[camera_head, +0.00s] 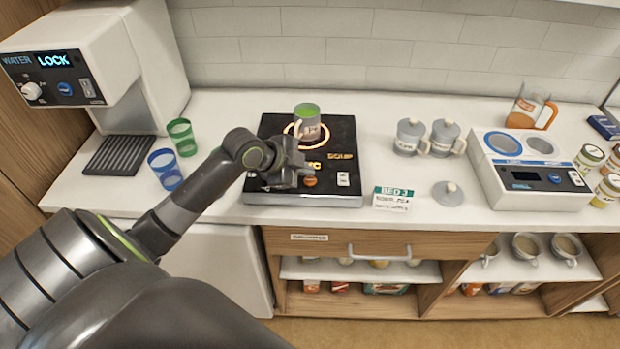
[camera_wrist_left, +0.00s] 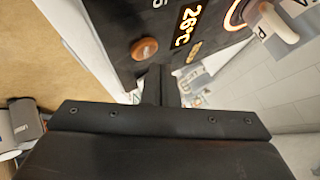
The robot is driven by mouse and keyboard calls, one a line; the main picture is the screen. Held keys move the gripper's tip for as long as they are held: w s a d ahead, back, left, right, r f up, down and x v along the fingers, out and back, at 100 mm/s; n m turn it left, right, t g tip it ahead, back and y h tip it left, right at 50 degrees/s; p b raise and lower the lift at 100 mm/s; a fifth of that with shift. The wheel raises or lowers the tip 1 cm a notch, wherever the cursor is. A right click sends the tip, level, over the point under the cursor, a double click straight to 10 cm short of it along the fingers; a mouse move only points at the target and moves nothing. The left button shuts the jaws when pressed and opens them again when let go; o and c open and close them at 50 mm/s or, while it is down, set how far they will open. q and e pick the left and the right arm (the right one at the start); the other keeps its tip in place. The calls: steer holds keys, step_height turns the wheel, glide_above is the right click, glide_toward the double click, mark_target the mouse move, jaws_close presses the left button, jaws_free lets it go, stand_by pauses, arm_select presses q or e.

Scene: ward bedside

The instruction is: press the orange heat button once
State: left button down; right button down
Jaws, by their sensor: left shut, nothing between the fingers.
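The orange heat button (camera_head: 310,182) is a small round knob on the front part of the black warmer plate (camera_head: 335,130). It also shows in the left wrist view (camera_wrist_left: 144,48), close to my left gripper's fingertips (camera_wrist_left: 160,72). In the head view my left gripper (camera_head: 302,177) is shut and empty, just left of the button and low over the plate. I cannot tell whether it touches the panel. A lit display on the plate reads 26°C (camera_wrist_left: 187,26) in the wrist view; the gripper partly hides it in the head view. My right gripper is not in view.
A BED 3 card (camera_head: 392,199) and a grey lid (camera_head: 447,193) lie to the right. Blue (camera_head: 165,169) and green (camera_head: 182,137) cups stand left. Two lidded mugs (camera_head: 410,137) stand behind right.

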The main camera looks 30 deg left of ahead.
mark_target(305, 182)
arm_select(q)
steer(key=shift+r+p, duration=2.25)
steer(key=shift+r, duration=0.35)
steer(key=shift+s+f, duration=0.1)
steer(key=shift+f, duration=0.1)
steer(key=s+d+f+n+g+y, duration=0.25)
steer(key=s+f+n, duration=0.25)
steer(key=s+f, duration=0.45)
steer(key=s+n+g+y, duration=0.25)
steer(key=s+n, duration=0.65)
steer(key=s, duration=1.1)
step_height(305, 182, down, 28)
steer(key=a+g+b, duration=0.1)
steer(key=b, duration=0.2)
steer(key=s+d+f+g+b, duration=0.1)
steer(key=s+f+b, duration=0.1)
steer(key=s+f, duration=1.2)
step_height(305, 182, down, 4)
steer(key=shift+s+d, duration=0.2)
steer(key=shift+s, duration=0.05)
